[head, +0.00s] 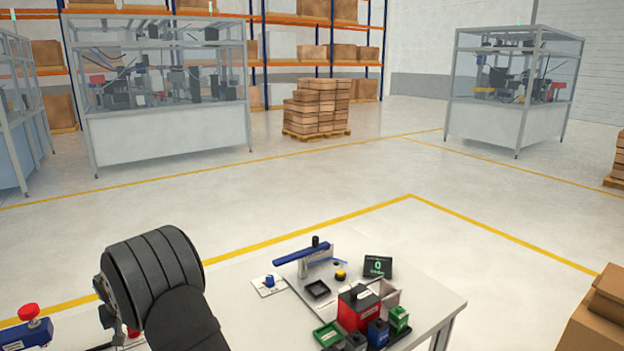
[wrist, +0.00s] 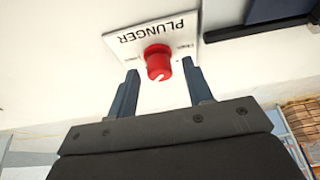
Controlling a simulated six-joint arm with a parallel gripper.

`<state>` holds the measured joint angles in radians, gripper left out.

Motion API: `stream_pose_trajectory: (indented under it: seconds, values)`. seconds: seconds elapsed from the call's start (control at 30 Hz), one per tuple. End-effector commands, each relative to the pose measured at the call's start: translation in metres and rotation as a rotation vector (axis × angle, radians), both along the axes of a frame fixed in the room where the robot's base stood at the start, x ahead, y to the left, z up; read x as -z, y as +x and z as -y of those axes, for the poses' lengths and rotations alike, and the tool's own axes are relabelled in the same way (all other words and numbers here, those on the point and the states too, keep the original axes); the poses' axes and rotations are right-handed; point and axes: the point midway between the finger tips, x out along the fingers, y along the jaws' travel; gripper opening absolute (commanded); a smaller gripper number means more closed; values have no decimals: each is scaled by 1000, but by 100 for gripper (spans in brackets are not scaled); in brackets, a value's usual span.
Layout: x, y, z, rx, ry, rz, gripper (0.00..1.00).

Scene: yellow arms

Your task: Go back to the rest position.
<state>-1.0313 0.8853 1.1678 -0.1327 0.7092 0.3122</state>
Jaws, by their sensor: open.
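My gripper (wrist: 159,70) is open in the wrist view, its two dark fingers spread apart with nothing held between them. A red knob (wrist: 158,64) on a white plate (wrist: 125,52) marked PLUNGER shows just past and between the fingertips. I cannot tell the exact gap, but the fingers do not look closed on it. In the head view my dark arm is at the lower left and hides the gripper's fingers.
A white table (head: 448,304) holds a blue-handled lever press (head: 303,254), a blue knob (head: 269,281), a small display (head: 378,267) and a red box (head: 358,310) among small bins. A blue device with a red top (head: 29,312) is at far left. Open floor lies beyond.

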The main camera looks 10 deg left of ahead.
Motion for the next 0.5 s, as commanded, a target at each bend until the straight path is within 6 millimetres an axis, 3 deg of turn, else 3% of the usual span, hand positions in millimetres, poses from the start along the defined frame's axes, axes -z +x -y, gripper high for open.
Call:
stream_pose_trajectory:
  seconds: [0.43,0.5]
  values:
    - [0,1,1,-238,2,0,46]
    - [-12,-1,4,-249,3,3,46]
